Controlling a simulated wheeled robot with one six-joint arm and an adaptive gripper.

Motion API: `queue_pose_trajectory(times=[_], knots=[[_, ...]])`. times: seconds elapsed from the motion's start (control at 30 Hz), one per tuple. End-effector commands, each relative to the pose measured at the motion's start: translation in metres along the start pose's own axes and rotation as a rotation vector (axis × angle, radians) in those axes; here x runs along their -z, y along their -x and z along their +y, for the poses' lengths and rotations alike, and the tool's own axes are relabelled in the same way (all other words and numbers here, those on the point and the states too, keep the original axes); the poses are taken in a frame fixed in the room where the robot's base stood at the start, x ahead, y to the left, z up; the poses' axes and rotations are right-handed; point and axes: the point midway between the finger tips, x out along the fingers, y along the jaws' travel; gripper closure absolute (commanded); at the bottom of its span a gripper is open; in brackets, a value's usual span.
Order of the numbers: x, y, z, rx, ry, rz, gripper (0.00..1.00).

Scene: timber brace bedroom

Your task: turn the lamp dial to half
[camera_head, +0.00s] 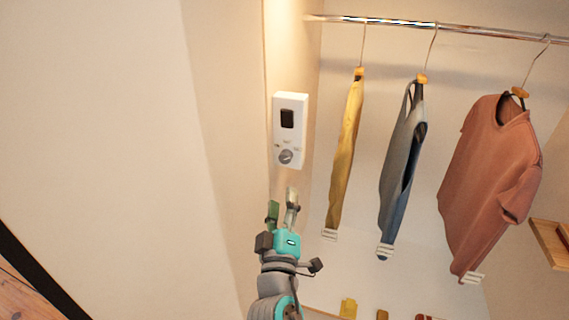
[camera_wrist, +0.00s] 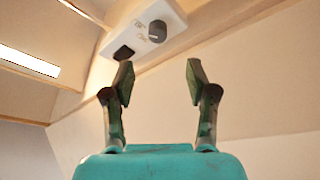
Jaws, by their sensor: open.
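The lamp dial (camera_head: 286,157) is a round grey knob at the lower end of a white wall panel (camera_head: 298,100) with a dark window. In the wrist view the dial (camera_wrist: 157,31) shows on the panel (camera_wrist: 172,12), beyond the fingertips and roughly between them. A line marks the dial's face in the head view; its exact setting is too small to read. My gripper (camera_head: 282,203) is just below the panel in the head view, pointing up at it. In the wrist view my gripper (camera_wrist: 158,75) is open and empty, with its fingers apart from the dial.
A metal rail (camera_head: 440,27) at the right carries a yellow garment (camera_head: 346,150), a blue-grey garment (camera_head: 401,160) and a rust-coloured shirt (camera_head: 490,170). A wooden shelf (camera_head: 545,236) juts in at the far right. The wall left of the panel is bare.

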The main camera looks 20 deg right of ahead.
Motion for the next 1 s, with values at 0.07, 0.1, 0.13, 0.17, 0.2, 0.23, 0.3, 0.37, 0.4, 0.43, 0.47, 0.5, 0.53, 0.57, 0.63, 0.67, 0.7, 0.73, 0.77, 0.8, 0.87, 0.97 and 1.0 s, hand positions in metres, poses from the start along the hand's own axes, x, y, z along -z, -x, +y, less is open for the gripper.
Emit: queue_pose_trajectory(times=[0.07,0.1,0.13,0.17,0.2,0.23,0.3,0.37,0.4,0.43,0.47,0.5,0.53,0.57,0.63,0.67,0.7,0.73,0.77,0.8,0.87,0.97,1.0], knots=[[0.003,-0.004,0.003,-0.009,0.002,-0.002,0.43],[0.004,-0.006,0.003,-0.011,0.002,-0.003,0.43],[0.004,-0.008,0.003,-0.012,0.003,-0.004,0.43],[0.004,-0.011,0.003,-0.012,0.003,-0.004,0.43],[0.003,-0.015,0.003,-0.011,0.003,-0.005,0.43],[0.003,-0.018,0.003,-0.011,0.003,-0.005,0.43],[0.003,-0.029,0.004,-0.013,0.002,-0.005,0.43],[0.003,-0.040,0.004,-0.013,0.002,-0.004,0.43],[0.003,-0.047,0.004,-0.013,0.002,-0.004,0.43],[0.003,-0.053,0.004,-0.012,0.002,-0.005,0.43],[0.003,-0.058,0.005,-0.013,0.002,-0.005,0.43],[0.003,-0.065,0.004,-0.012,0.002,-0.005,0.43],[0.003,-0.070,0.004,-0.011,0.002,-0.005,0.43],[0.003,-0.075,0.004,-0.012,0.002,-0.004,0.43],[0.003,-0.086,0.004,-0.011,0.003,-0.004,0.43],[0.003,-0.090,0.004,-0.011,0.002,-0.003,0.43],[0.003,-0.094,0.004,-0.011,0.001,-0.003,0.43],[0.003,-0.098,0.004,-0.010,0.002,-0.004,0.43],[0.003,-0.100,0.004,-0.010,0.003,-0.004,0.43],[0.003,-0.104,0.004,-0.010,0.003,-0.004,0.43],[0.003,-0.107,0.004,-0.010,0.002,-0.003,0.43],[0.003,-0.110,0.004,-0.009,0.002,-0.003,0.43],[0.003,-0.111,0.003,-0.009,0.002,-0.003,0.43]])
